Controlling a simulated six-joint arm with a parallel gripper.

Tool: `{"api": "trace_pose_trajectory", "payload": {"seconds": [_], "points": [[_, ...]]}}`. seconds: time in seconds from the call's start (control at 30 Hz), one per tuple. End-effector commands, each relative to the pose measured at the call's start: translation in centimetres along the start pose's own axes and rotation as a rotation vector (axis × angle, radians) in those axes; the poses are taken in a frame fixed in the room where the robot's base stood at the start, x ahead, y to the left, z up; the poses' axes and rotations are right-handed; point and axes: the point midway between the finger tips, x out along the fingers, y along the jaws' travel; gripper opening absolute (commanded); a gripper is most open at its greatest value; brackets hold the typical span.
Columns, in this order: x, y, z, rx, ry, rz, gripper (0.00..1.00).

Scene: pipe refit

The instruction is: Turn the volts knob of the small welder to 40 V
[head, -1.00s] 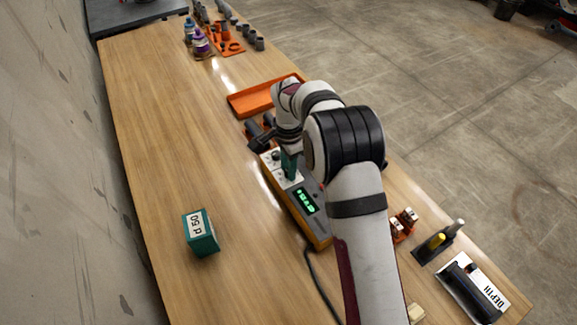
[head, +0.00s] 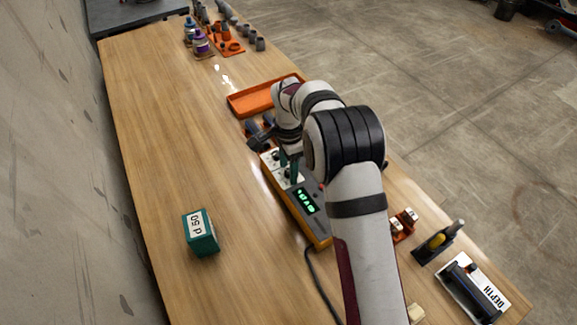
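The small welder (head: 316,230) is an orange and grey box lying along the middle of the bench. Its lit green display (head: 306,201) is too small and slanted for me to read surely. Its white knob panel (head: 273,165) lies at the far end, partly covered by my gripper. The fingers show as two slim strips. The volts knob is hidden or too small to make out, so I cannot tell whether the fingers hold it.
A teal block marked 50 (head: 202,236) stands left of the welder. An orange tray (head: 250,101) lies beyond it. A black cable (head: 322,283) runs from its near end. Holders with tools (head: 438,243) stand at right. The bench's left side is mostly clear.

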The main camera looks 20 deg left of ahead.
Motion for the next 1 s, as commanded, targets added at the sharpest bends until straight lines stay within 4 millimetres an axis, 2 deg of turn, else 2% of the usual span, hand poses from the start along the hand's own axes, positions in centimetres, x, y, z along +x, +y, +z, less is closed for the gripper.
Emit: {"api": "trace_pose_trajectory", "payload": {"seconds": [0.27,0.37,0.7,0.83,1.0], "points": [[-0.6,-0.1,0.0,0.000,0.001,-0.001,0.60],[-2.4,-0.1,0.0,-0.001,0.001,-0.005,0.60],[-12.7,-0.1,0.0,0.000,0.002,-0.005,0.60],[-14.9,-0.1,0.0,-0.001,0.001,-0.003,0.60],[-15.8,0.0,0.0,0.000,0.000,0.000,0.60]]}}
